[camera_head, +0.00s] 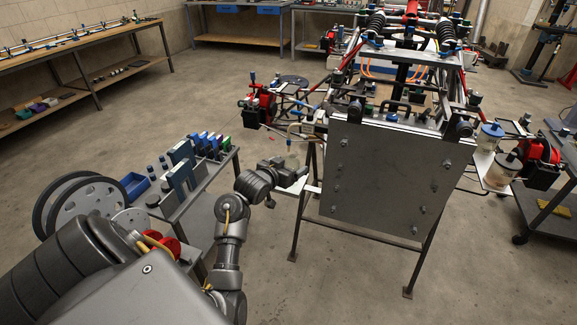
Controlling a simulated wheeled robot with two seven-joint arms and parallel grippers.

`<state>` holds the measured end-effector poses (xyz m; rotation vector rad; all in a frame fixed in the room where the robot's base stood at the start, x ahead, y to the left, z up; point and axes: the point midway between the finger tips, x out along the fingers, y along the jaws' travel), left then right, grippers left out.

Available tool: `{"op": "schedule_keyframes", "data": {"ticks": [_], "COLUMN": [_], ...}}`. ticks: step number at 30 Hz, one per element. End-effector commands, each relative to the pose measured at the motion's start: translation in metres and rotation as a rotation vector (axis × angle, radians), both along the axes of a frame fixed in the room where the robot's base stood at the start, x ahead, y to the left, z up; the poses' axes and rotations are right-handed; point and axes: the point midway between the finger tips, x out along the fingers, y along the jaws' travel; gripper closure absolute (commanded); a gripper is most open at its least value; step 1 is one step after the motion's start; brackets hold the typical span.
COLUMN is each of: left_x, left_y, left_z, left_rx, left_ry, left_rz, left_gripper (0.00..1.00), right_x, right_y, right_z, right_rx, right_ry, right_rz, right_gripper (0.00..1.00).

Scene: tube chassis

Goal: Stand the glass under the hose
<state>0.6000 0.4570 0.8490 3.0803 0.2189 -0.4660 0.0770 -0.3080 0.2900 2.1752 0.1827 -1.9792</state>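My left gripper (295,170) reaches in from the left, beside the left edge of the chassis. A small pale, see-through shape that looks like the glass (292,160) is right at its fingertips. It looks upright, but I cannot tell whether the fingers are closed on it. A small white shelf (298,187) lies just below the gripper. A thin tan hose (291,129) hangs bent above the glass, on the chassis's left side. My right gripper is out of view.
The tube chassis with its big grey plate (385,180) stands on legs to the right of the gripper. Two jars (502,170) sit on the far right side. The floor between is free.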

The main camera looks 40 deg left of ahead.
Motion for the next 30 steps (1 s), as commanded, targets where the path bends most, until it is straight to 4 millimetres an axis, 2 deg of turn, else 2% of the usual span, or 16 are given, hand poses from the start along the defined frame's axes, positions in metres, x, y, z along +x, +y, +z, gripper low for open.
{"op": "schedule_keyframes", "data": {"ticks": [8, 10, 24, 30], "left_x": [0.000, -0.006, -0.092, -0.111], "left_y": [0.000, 0.000, -0.013, -0.016], "left_z": [0.004, 0.005, 0.033, 0.038], "left_rx": [0.000, 0.002, 0.003, 0.001], "left_ry": [-0.001, 0.000, 0.002, 0.000], "left_rz": [0.001, 0.002, 0.000, 0.000], "left_gripper": [0.18, 0.18, 0.18, 0.18], "right_x": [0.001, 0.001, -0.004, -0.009], "right_y": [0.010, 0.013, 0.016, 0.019], "right_z": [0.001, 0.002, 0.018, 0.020], "right_rx": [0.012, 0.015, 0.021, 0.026], "right_ry": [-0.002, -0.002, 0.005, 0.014], "right_rz": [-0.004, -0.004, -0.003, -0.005], "right_gripper": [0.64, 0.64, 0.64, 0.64]}}
